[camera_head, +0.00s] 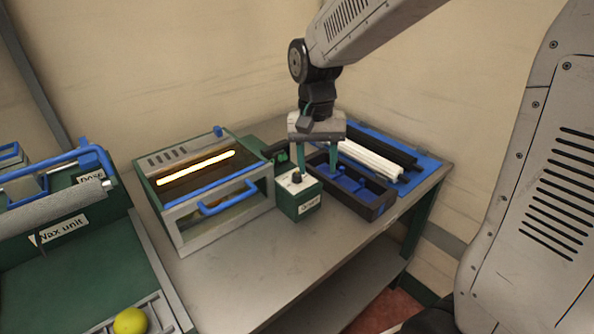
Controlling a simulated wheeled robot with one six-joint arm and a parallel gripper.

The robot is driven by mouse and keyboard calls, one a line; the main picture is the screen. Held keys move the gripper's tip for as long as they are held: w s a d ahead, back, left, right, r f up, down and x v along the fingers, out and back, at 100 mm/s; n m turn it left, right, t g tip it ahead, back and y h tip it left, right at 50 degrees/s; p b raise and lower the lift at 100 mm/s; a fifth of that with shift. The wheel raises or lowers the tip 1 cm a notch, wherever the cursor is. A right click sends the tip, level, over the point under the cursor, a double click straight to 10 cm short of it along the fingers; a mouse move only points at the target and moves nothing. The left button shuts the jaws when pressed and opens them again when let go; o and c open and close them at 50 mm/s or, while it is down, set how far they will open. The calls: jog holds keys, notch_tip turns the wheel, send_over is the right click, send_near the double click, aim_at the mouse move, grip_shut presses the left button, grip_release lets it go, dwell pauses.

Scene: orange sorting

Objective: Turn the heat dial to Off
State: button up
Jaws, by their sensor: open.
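A small green control box (298,202) with a pale top stands on the table, right of the heater. A dark round knob, which looks like the heat dial (297,178), sits on its top. Its pointer setting is too small to read. The heater (212,190) has a glowing orange-yellow bar (197,167) behind its front. My gripper (318,172) points down with its two green fingers apart, just behind and right of the dial. It appears empty. I cannot tell whether a finger touches the box or the dial.
A dark tray with blue dividers (378,211) is right of the box. White and black rolls (372,160) lie behind it on a blue mat (426,164). The wax unit (70,213) stands at left, with a yellow fruit (130,321) in front. The table's front (250,268) is clear.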

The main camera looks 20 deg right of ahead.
aim_at(297, 174)
jog(key=w+m, duration=0.1)
jog(key=w, duration=0.2)
jog(key=w+m+t, duration=0.1)
jog(key=w+m, duration=0.1)
jog(key=w, duration=0.1)
jog(key=w+a+f+m, duration=0.1)
jog(key=w+m, duration=0.1)
jog(key=w, duration=0.1)
jog(key=shift+w, duration=0.15)
jog(key=shift+w+m, duration=0.1)
jog(key=shift+m, duration=0.3)
notch_tip(297, 174, down, 8)
jog(key=shift+r, duration=0.1)
jog(key=c, duration=1)
